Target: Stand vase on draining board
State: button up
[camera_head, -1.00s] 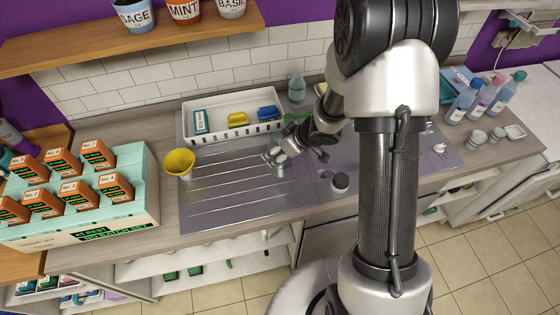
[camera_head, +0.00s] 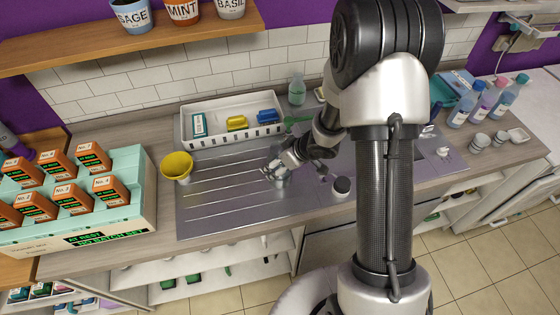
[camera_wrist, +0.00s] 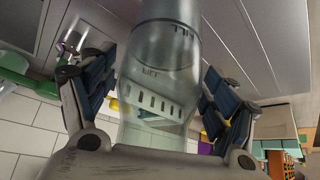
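The vase (camera_wrist: 155,90) is clear, greenish glass and fills the middle of the wrist view. My gripper (camera_head: 276,170) has its fingers on both sides of it, with the pads against or very close to the glass. In the head view the vase (camera_head: 281,181) is a small pale shape under my gripper, over the right part of the grooved draining board (camera_head: 220,205). It looks roughly upright. I cannot tell whether its base touches the board.
A yellow cup (camera_head: 177,167) stands at the board's left edge. A white tray (camera_head: 232,137) with small packs and a green-topped bottle (camera_head: 297,90) are behind. A dark round-topped item (camera_head: 342,186) is to the right. The board's front left is clear.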

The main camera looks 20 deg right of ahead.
dwell(0.3)
jog(key=shift+r, duration=0.25)
jog(key=s+d+r+m+h+p, duration=0.2)
jog(key=s+d+r, duration=0.1)
jog(key=r, duration=0.7)
jog(key=s+d+r+m+t+h+p, duration=0.1)
jog(key=s+d+r+h+p, duration=0.2)
jog(key=r, duration=0.7)
jog(key=s+d+r+m+h+p, duration=0.15)
jog(key=s+d+r, duration=0.25)
jog(key=r, duration=0.6)
jog(key=s+a+r+m+g+y, duration=0.1)
jog(key=s+a+r, duration=0.1)
jog(key=s+a, duration=0.3)
jog(key=s+a+r+m+y, duration=0.1)
jog(key=s+a, duration=0.4)
jog(key=s, duration=0.7)
jog(key=shift+s+r+g+y, duration=0.4)
jog(key=shift+y, duration=0.05)
